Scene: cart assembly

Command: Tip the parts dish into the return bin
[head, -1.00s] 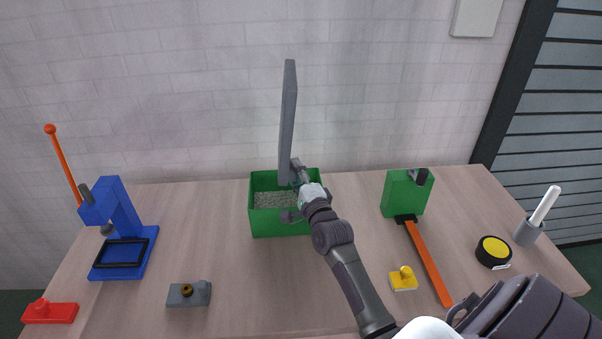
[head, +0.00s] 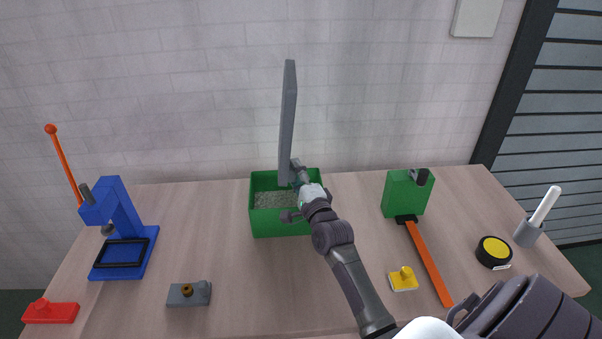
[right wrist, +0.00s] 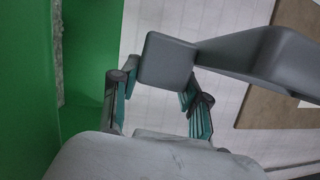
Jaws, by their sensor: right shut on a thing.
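The grey parts dish (head: 288,125) stands steeply on edge above the green return bin (head: 280,226), seen nearly edge-on in the head view. Its inside is not visible there. My right gripper (head: 298,180) is shut on the dish's lower end, just over the bin's right part. In the right wrist view the grey dish (right wrist: 240,52) has a blocky end between the fingers of my gripper (right wrist: 158,92), and a green bin wall (right wrist: 25,110) lies close on the left. Grey, grainy material covers the bin's floor. My left gripper is not in view.
A blue press (head: 122,215) with an orange lever stands on the left. A grey block (head: 189,294) and a red block (head: 50,313) lie in front. A green fixture (head: 405,194) with an orange bar, a yellow part (head: 404,279) and a black-yellow disc (head: 494,252) are right.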

